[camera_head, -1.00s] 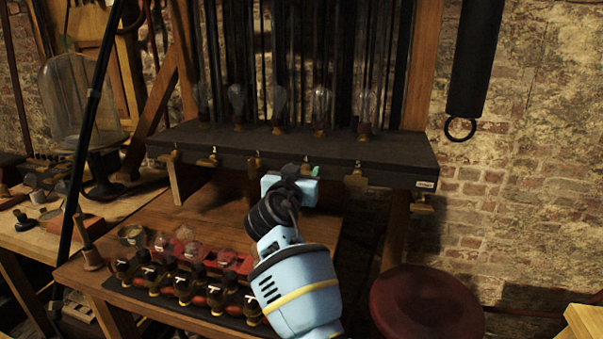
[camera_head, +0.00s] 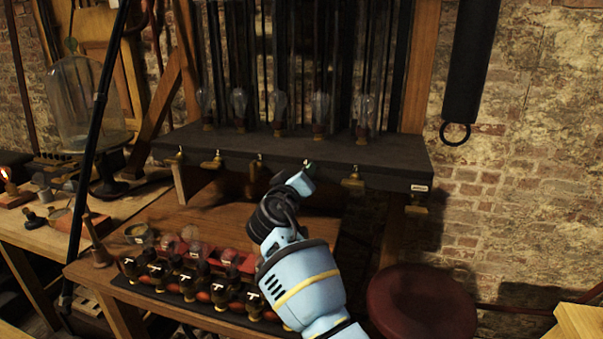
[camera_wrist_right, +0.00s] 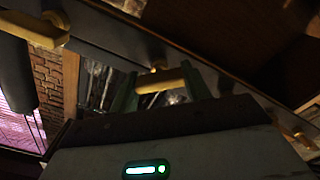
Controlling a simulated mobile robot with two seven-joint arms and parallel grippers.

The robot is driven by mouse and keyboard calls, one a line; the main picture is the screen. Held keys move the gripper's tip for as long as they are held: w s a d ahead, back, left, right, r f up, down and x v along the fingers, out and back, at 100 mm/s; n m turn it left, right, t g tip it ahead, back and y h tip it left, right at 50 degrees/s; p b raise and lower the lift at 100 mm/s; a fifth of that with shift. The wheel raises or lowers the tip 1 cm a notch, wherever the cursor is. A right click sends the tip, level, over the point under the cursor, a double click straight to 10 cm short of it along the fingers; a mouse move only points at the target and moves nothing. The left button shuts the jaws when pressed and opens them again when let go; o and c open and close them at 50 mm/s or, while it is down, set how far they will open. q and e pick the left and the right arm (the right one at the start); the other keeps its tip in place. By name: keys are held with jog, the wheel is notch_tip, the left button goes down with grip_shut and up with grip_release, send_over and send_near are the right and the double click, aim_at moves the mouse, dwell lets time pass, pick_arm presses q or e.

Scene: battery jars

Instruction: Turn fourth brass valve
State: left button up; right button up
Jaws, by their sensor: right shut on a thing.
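A row of brass valves runs along the front edge of a dark shelf (camera_head: 290,150). The fourth brass valve from the left is at my right gripper (camera_head: 307,168), mostly hidden behind it in the head view. In the right wrist view, the brass handle (camera_wrist_right: 162,82) lies between the two greenish fingers of the right gripper, which is shut on it. The third valve (camera_head: 259,162) is to its left and the fifth valve (camera_head: 353,177) to its right, both clear of the gripper. My left gripper is not in view.
Glass bulbs (camera_head: 280,108) stand on the shelf behind the valves. Below is a wooden bench with a row of black jars (camera_head: 190,285) close to my right forearm. A red round stool (camera_head: 420,305) stands at the lower right, and a dark cylinder (camera_head: 474,65) hangs at the upper right.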

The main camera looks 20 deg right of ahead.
jog(key=n, duration=0.1)
jog(key=n+p, duration=0.1)
jog(key=n, duration=0.1)
jog(key=shift+r+n, duration=0.3)
jog(key=shift+r, duration=0.05)
jog(key=n+p, duration=0.1)
jog(key=n, duration=0.3)
jog(key=shift+f+p, duration=0.1)
jog(key=shift+p, duration=0.25)
jog(key=shift+f+n, duration=0.1)
jog(key=shift+n, duration=0.8)
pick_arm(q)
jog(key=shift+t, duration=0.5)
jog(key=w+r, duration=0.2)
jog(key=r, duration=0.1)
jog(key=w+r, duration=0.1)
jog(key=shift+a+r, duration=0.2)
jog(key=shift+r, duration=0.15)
pick_arm(e)
jog(key=shift+w, duration=0.1)
jog(key=shift+c, duration=0.2)
pick_arm(q)
jog(key=shift+p, duration=0.3)
pick_arm(e)
jog(key=shift+o, duration=0.2)
jog(key=shift+f+n, duration=0.1)
jog(key=shift+n, duration=0.3)
jog(key=o, duration=1)
jog(key=shift+f, duration=0.15)
jog(key=shift+c, duration=0.2)
